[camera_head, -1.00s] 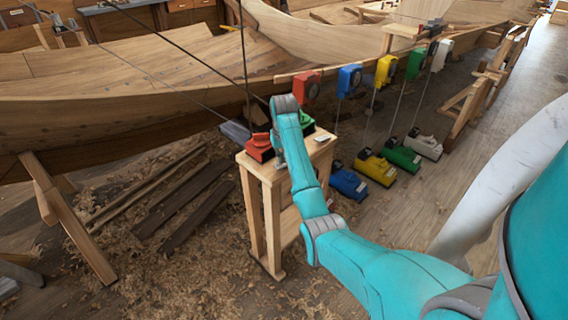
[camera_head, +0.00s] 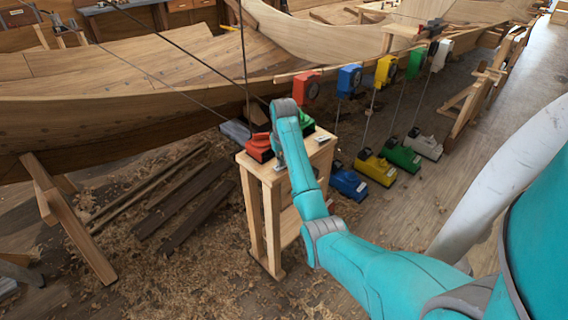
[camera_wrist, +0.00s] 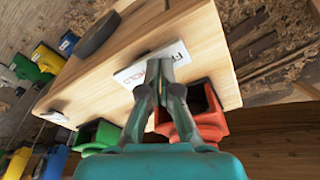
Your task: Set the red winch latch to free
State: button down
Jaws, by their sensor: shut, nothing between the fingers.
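A red winch housing (camera_head: 259,148) sits on top of a small wooden stand (camera_head: 271,179), partly behind my arm in the head view. In the wrist view a red open-topped housing (camera_wrist: 207,112) is just right of my fingers. My gripper (camera_wrist: 160,72) is shut and empty, its fingertips over a white label plate (camera_wrist: 133,73) on the wooden top.
Blue (camera_head: 349,183), yellow (camera_head: 376,168) and other winches stand on the floor. A wooden hull (camera_head: 130,100) lies behind the stand.

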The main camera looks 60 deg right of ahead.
jog(key=shift+f, duration=0.15)
jog(key=shift+r, duration=3.55)
